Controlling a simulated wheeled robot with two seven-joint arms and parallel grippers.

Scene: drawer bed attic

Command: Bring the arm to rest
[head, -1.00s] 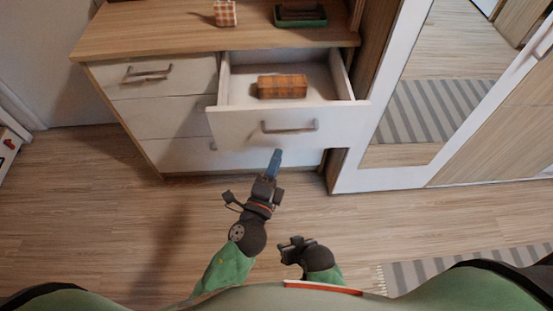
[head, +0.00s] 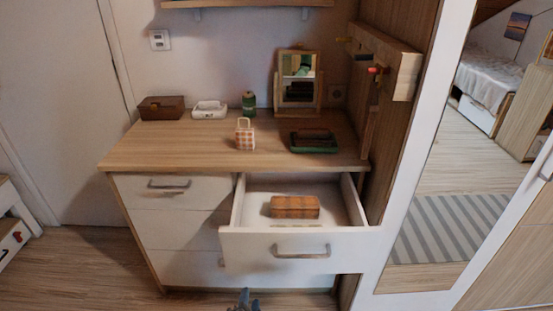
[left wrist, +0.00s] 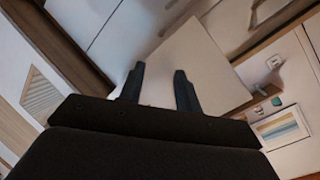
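My left gripper (head: 243,300) shows only its tips at the bottom edge of the head view, below the open drawer (head: 300,248). In the left wrist view its two fingers (left wrist: 160,88) stand apart with nothing between them; a white panel lies beyond them. My right gripper is out of the head view. The drawer is pulled out of the dresser's upper right and holds an orange-brown patterned box (head: 295,207).
The dresser top (head: 190,150) carries a brown box (head: 162,107), a tissue box (head: 209,109), a checked bag (head: 245,134), a green tray (head: 313,146) and a mirror (head: 298,75). A mirrored wardrobe (head: 440,190) stands on the right. Floor (head: 90,270) is clear at lower left.

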